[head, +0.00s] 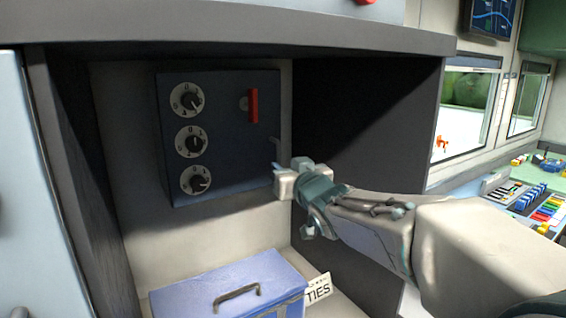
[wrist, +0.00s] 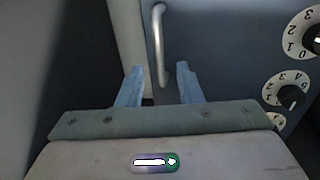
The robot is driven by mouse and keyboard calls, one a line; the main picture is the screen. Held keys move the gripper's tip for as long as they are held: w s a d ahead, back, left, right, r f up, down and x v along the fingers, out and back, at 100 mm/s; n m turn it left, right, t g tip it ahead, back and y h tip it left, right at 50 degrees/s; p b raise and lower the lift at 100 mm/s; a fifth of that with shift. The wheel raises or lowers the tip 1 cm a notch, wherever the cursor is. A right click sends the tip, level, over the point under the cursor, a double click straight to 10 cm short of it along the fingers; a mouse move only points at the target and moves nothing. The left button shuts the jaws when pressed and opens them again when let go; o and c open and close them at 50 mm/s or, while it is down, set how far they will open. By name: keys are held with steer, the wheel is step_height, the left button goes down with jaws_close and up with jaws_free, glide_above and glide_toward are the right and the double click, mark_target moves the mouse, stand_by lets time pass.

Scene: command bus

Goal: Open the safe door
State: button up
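The dark blue safe door (head: 225,160) is shut, set in a recess. It has three white dials (head: 193,141) down its left side and an upright red lever (head: 253,105) at upper right. A grey bar handle (head: 276,151) is at its right edge. My gripper (head: 284,168) is at the lower end of this handle. In the wrist view the two blue fingers of my gripper (wrist: 160,70) are apart, and the handle (wrist: 158,40) lines up with the gap between them. I cannot tell whether the fingers touch it. Nothing is gripped.
A blue box (head: 230,285) with a handle sits below the safe, beside a white "TIES" label (head: 318,289). The dark side wall (head: 370,130) of the recess is close to the right of the safe. A console with coloured buttons (head: 540,205) stands at far right.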

mark_target(280, 161)
steer(key=shift+x, duration=1.8)
